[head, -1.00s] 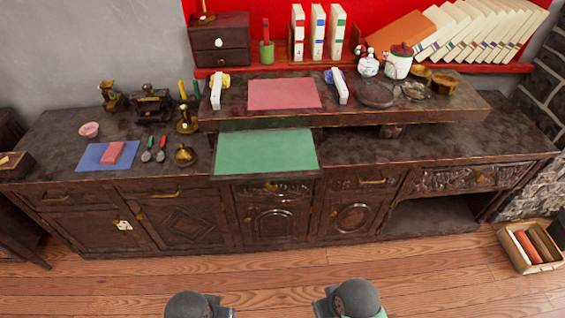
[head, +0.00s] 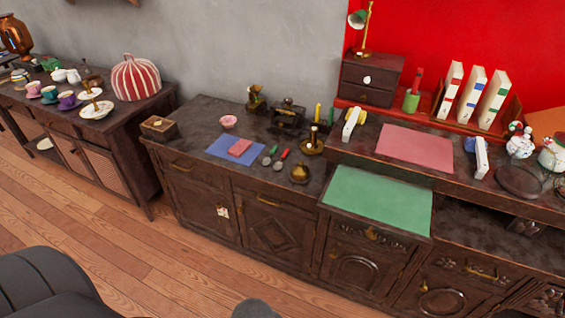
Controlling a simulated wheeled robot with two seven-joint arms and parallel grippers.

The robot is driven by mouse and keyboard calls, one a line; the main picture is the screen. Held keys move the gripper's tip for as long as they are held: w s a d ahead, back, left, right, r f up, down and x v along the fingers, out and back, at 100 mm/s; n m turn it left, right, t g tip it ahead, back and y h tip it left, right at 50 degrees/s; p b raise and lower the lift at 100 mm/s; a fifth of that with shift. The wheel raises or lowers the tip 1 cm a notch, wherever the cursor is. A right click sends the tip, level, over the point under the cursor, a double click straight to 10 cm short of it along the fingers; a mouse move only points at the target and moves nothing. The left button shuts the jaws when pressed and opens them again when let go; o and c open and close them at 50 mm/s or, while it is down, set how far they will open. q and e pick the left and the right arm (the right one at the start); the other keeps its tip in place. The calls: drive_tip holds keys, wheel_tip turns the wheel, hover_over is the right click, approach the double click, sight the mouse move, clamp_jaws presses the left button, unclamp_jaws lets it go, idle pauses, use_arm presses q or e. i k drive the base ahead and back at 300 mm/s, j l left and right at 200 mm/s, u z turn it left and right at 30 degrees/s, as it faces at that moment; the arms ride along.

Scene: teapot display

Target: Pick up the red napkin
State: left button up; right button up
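A small folded red napkin (head: 240,147) lies on a blue mat (head: 224,152) on the left part of the dark wooden sideboard (head: 190,130). A larger flat red cloth or mat (head: 415,147) lies on the raised shelf to the right. A flat green mat (head: 378,199) lies on the sideboard in front of that shelf. Neither of my grippers shows; only grey and black parts of my body show at the bottom edge.
A brass bell (head: 299,173) and two small utensils lie right of the blue mat. A pink bowl (head: 229,121) and a dark wooden box (head: 158,128) stand nearby. Another sideboard at left bears cups and a striped tea cosy (head: 135,78). The wooden floor (head: 120,235) in front is clear.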

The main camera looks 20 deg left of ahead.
sight(238, 149)
drive_tip(key=j+z, duration=0.1)
drive_tip(key=j, duration=0.5)
drive_tip(key=j+z, duration=0.1)
drive_tip(key=j, duration=0.5)
drive_tip(key=k+j+z, duration=0.1)
drive_tip(key=j, duration=0.45)
drive_tip(key=j+z, duration=0.15)
drive_tip(key=j, duration=0.45)
drive_tip(key=k+j+z, duration=0.1)
drive_tip(key=j, duration=0.45)
drive_tip(key=k, duration=0.05)
